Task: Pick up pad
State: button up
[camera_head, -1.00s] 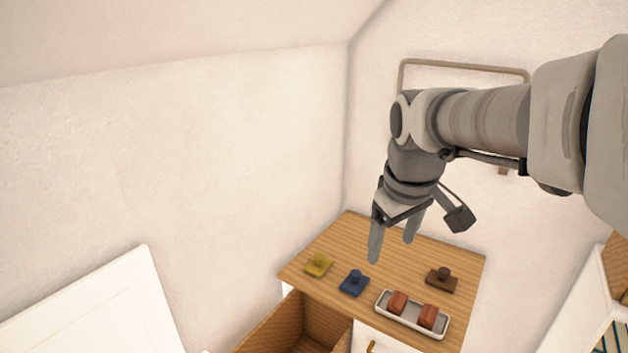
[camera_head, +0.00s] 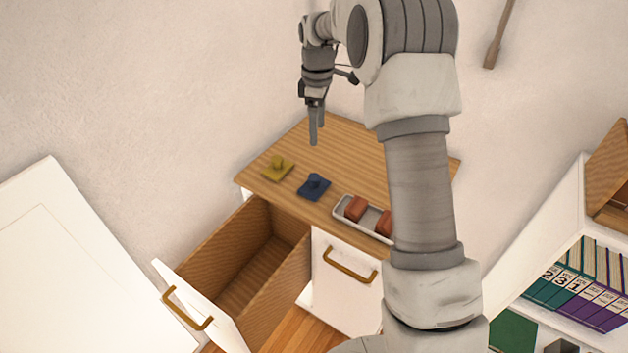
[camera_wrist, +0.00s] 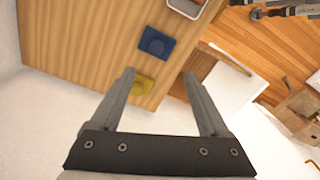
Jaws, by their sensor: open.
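A yellow square pad with a round knob (camera_head: 277,168) lies at the left of the wooden cabinet top (camera_head: 352,150). A similar blue pad (camera_head: 314,186) lies to its right. In the wrist view, the blue pad (camera_wrist: 156,42) is ahead of the fingertips and the yellow pad (camera_wrist: 142,84) shows between the fingers. My gripper (camera_head: 315,138) is open and empty, pointing down above the back of the top; its spread fingers (camera_wrist: 160,74) also show in the wrist view. I cannot tell which pad the task names.
A pale tray (camera_head: 340,213) with reddish blocks (camera_head: 355,208) stands at the front edge, partly behind my arm. An open drawer (camera_head: 255,275) juts out front left. White walls close in behind. A shelf with binders (camera_head: 580,295) stands at right.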

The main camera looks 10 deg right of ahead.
jog(key=f, duration=0.2)
jog(key=b, duration=0.2)
send_near(314, 177)
jog(key=f, duration=0.5)
jog(key=shift+d, duration=0.3)
jog(key=f, duration=0.5)
jog(key=shift+w+a+f+b, duration=0.1)
jog(key=shift+w+a+b, duration=0.1)
jog(key=shift+b, duration=0.1)
grip_shut()
jog(key=shift+r, duration=0.7)
jog(key=r, duration=0.2)
jog(key=s+d+r, duration=0.1)
jog(key=shift+r+p, duration=0.35)
jog(key=shift+p, duration=0.05)
jog(key=s+d+r, duration=0.6)
jog(key=s+d, duration=0.1)
jog(key=shift+s+p, duration=0.25)
jog(key=shift+p, duration=0.15)
